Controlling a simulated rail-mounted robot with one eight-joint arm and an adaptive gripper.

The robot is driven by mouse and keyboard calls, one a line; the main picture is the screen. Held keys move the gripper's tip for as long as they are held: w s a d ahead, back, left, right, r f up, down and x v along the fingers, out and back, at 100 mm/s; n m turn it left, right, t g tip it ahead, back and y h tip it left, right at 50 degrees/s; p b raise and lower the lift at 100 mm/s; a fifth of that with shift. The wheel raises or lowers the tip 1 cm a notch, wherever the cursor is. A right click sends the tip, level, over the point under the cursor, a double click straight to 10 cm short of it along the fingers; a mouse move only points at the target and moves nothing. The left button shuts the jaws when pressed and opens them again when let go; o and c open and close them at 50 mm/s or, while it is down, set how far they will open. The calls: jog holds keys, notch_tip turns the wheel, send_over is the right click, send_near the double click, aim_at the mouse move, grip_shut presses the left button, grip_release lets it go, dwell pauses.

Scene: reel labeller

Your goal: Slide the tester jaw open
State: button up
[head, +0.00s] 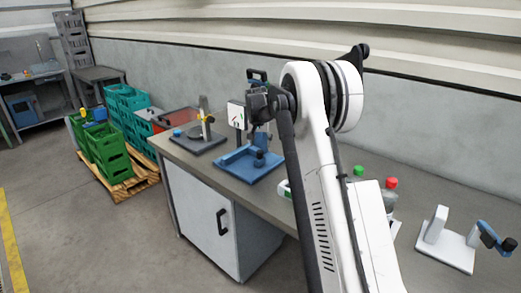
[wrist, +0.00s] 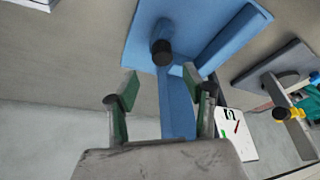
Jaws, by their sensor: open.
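The blue tester (head: 247,170) stands on the bench, with a flat base, an upright blue part and a black knob (head: 259,158). In the wrist view its blue base (wrist: 225,28) is at the top, with the black-ended knob (wrist: 161,52) standing out and a blue bar (wrist: 177,112) running down between my fingers. My gripper (wrist: 160,92) is open, with its two green-padded fingers apart. The knob appears beyond the fingertips, and I see no contact. In the head view, my arm and wrist hide most of the gripper near the tester. I cannot tell how far the jaw is open.
A white panel (head: 237,114) with coloured marks stands by the tester. A dark-based fixture (head: 200,141) is to the left. Bottles with green and red caps (head: 390,190) and a white fixture (head: 445,248) are to the right.

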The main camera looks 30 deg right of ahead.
jog(key=shift+v, duration=2.3)
jog(key=s+a+r+n+t, duration=0.1)
jog(key=s+a+r, duration=0.45)
jog(key=s, duration=0.25)
jog(key=s+a+r+n, duration=0.1)
jog(key=s+a+r, duration=0.3)
jog(key=s+a, duration=0.3)
jog(key=s+a+r+n+t, duration=0.1)
jog(key=s+a+r, duration=0.3)
jog(key=s, duration=0.5)
jog(key=s+a+f+n, duration=0.1)
jog(key=s+a+f, duration=0.1)
jog(key=s, duration=0.6)
jog(key=s+a+f+n+t+y, duration=0.1)
jog(key=s+a+f, duration=0.2)
jog(key=s, duration=0.6)
jog(key=s+a+f+n+y, duration=0.1)
jog(key=s+a+f, duration=0.2)
jog(key=s, duration=0.5)
jog(key=shift+s+a+n+t, duration=0.3)
jog(key=shift+s+a+n, duration=0.1)
jog(key=shift+a, duration=0.3)
